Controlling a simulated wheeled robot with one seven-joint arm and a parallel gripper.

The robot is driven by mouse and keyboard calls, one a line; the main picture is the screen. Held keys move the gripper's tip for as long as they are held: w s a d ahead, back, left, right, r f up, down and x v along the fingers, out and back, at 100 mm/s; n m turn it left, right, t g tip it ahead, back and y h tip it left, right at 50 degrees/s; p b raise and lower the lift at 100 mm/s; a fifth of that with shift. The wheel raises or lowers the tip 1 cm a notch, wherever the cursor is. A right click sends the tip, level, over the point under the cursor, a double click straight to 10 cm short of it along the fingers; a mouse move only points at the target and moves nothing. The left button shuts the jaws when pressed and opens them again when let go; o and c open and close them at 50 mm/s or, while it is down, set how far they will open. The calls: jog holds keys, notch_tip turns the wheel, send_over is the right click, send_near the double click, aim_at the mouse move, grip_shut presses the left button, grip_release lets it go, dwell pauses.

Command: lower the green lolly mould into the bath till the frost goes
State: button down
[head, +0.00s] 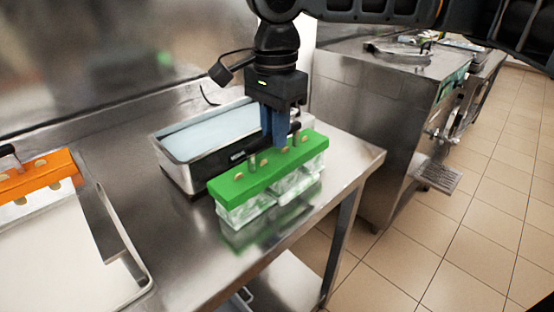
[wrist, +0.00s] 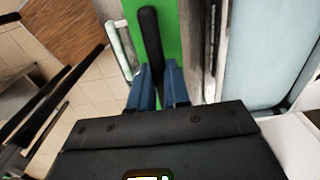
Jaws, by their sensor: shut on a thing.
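The green lolly mould (head: 232,187) has a green top bar with frosty, whitish clear cups below it. It is in front of the bath (head: 176,172), a steel tank of pale blue liquid on the steel table. My gripper (head: 274,143) points down and its blue fingers are shut on the mould's dark handle. In the wrist view the fingers (wrist: 158,88) close around the black handle (wrist: 151,40) over the green bar (wrist: 180,60). The bath also shows at the right of the wrist view (wrist: 262,60). I cannot tell whether the cups touch the table.
An orange-topped mould (head: 40,172) sits at the left by a white tray (head: 85,255). A steel machine (head: 375,110) stands behind at the right. The table's right edge is close to the green mould, with tiled floor (head: 450,230) beyond.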

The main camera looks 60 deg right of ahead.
notch_tip(320, 180, up, 14)
jog(key=p, duration=1)
jog(key=shift+f+p, duration=0.2)
jog(key=shift+p, duration=0.15)
jog(key=shift+w, duration=0.15)
dwell(0.4)
jog(key=w+d, duration=0.2)
jog(key=w, duration=0.6)
jog(key=w+d, duration=0.2)
jog(key=w, duration=0.5)
jog(key=shift+w+d+f, duration=0.25)
jog(key=shift+w+d, duration=0.1)
jog(key=shift+w, duration=0.05)
dwell(0.6)
jog(key=shift+f, duration=0.35)
dwell(1.1)
